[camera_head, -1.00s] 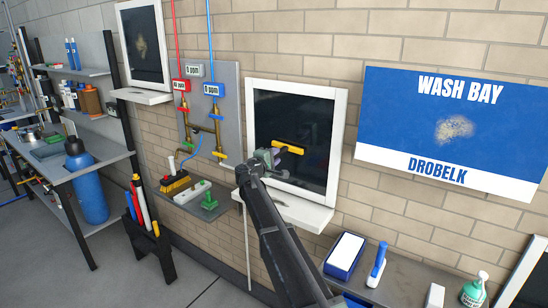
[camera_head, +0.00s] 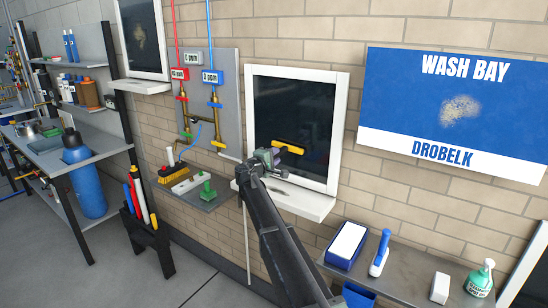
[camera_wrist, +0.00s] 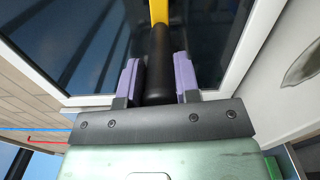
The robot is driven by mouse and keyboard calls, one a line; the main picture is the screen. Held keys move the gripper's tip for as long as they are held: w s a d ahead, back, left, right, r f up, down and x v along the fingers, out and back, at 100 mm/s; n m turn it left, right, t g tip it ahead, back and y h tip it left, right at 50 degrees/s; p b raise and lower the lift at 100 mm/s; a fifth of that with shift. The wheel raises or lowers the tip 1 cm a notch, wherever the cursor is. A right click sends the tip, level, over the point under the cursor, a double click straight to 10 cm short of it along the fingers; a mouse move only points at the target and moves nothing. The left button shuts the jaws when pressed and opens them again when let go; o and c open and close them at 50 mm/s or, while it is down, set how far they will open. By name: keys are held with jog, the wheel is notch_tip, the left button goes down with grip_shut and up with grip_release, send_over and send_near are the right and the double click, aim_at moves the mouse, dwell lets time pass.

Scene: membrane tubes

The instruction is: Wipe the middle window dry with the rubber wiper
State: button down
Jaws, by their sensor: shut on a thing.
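The middle window (camera_head: 342,120) has a white frame, dark glass and a white sill (camera_head: 312,207). My gripper (camera_head: 271,156) is in front of its lower left glass. In the wrist view the purple fingers of my gripper (camera_wrist: 158,80) hold the wiper's handle (camera_wrist: 157,55) from both sides. The wiper's yellow part shows at the top edge; its rubber lip is hidden. I cannot tell whether it touches the glass.
A shelf (camera_head: 212,203) with brushes stands left of the sill. Pipes and valves on a grey panel (camera_head: 229,115) are close to the window's left side. A lower right shelf (camera_head: 405,272) holds a blue-and-white box, a blue-handled tool and a spray bottle. A grey oval mark lies on the sill.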

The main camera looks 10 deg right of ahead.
jog(key=v, duration=0.7)
dwell(0.4)
